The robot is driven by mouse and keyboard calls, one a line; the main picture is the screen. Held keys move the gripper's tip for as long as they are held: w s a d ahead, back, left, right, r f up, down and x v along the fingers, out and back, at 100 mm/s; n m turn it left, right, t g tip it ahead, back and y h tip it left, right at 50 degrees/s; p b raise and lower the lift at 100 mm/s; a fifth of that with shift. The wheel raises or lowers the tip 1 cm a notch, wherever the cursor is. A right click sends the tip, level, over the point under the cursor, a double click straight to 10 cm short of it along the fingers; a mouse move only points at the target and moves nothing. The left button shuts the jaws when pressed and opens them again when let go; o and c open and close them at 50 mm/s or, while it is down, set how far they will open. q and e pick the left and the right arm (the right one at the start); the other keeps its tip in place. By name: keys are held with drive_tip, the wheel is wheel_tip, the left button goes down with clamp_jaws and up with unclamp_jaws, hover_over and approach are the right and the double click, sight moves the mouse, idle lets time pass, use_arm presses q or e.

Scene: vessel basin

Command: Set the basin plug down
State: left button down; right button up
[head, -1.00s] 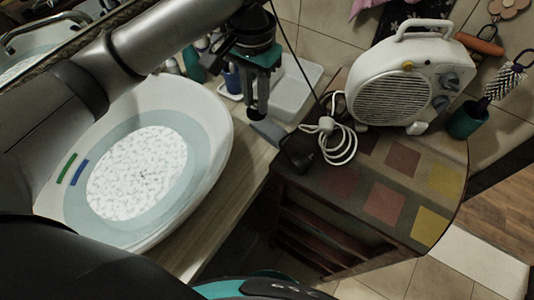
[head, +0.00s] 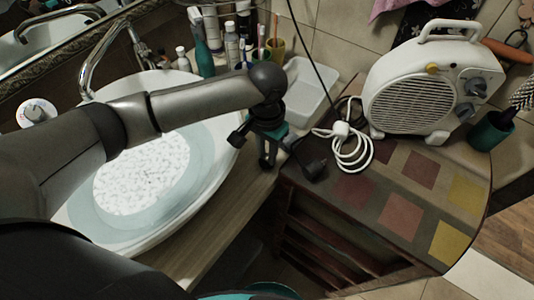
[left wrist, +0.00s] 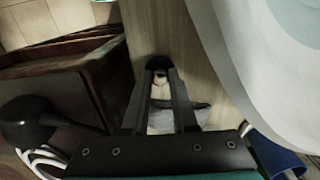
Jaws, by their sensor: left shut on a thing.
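My left gripper (head: 267,165) points down over the wooden counter strip (head: 213,222), between the basin and the dark side cabinet. In the left wrist view, its fingers (left wrist: 160,72) come together around a small dark rounded piece, which looks like the basin plug (left wrist: 158,62). The plug is against the counter's wood in that view; I cannot tell whether it touches the wood. The head view does not show the plug clearly. The white basin (head: 222,172) stands left of the gripper, with pale water and a patterned bottom. My right gripper is not in view.
The side cabinet (head: 405,180) carries a white fan heater (head: 415,95), a coiled white cable (head: 350,150) and a black adapter (head: 309,160) close to the gripper. A white tray (head: 308,88) and several bottles stand behind. The front counter strip is clear.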

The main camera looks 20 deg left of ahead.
sight(267, 156)
use_arm(q)
drive_tip(key=shift+f, duration=0.3)
drive_tip(key=c, duration=0.7)
unclamp_jaws()
wheel_tip(267, 156, up, 12)
drive_tip(key=p, duration=0.2)
drive_tip(key=shift+p, duration=0.35)
